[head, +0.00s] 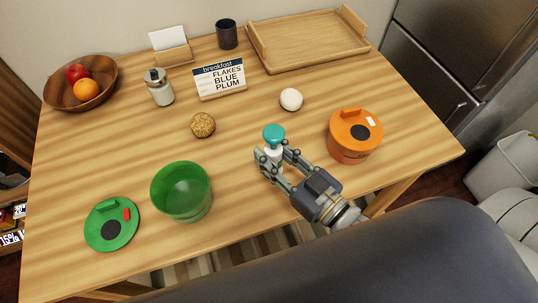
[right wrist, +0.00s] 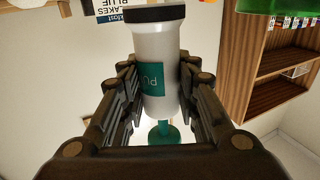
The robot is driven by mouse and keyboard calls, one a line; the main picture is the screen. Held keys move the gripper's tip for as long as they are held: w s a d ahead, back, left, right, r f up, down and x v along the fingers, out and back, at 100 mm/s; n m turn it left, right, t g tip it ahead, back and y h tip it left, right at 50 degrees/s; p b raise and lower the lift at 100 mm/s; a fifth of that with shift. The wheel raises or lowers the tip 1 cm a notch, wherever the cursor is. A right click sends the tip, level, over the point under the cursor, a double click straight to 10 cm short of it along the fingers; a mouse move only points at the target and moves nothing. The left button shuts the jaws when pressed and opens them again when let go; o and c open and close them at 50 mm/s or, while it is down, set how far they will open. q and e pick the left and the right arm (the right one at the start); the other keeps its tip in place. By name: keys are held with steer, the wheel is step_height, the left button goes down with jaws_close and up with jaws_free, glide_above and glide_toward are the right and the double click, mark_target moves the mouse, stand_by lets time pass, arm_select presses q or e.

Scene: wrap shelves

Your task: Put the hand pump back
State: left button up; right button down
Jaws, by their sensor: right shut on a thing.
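The hand pump has a teal knob (head: 273,133) and a white body. In the right wrist view the white pump body (right wrist: 158,50) has a teal label with partly hidden letters, a black band at one end and the teal knob at the other. My right gripper (head: 273,160) is shut around the white body, with fingers on both sides. The pump is knob up over the front middle of the table; I cannot tell whether its base touches the wood. My left gripper is not in view.
On the wooden table (head: 240,130), an open green canister (head: 182,205) and green lid (head: 111,225) are left of the gripper. A lidded orange canister (head: 352,145) is close on its right. A white ball (head: 291,99), sign (head: 220,80) and empty wooden tray (head: 310,45) are behind.

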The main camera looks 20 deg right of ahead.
steer(key=shift+x, duration=0.8)
step_height(320, 180, down, 4)
steer(key=shift+w+d+r, duration=0.1)
steer(key=shift+d+r, duration=0.05)
steer(key=shift+f+b, duration=0.3)
steer(key=shift+f, duration=0.2)
steer(key=shift+f, duration=0.1)
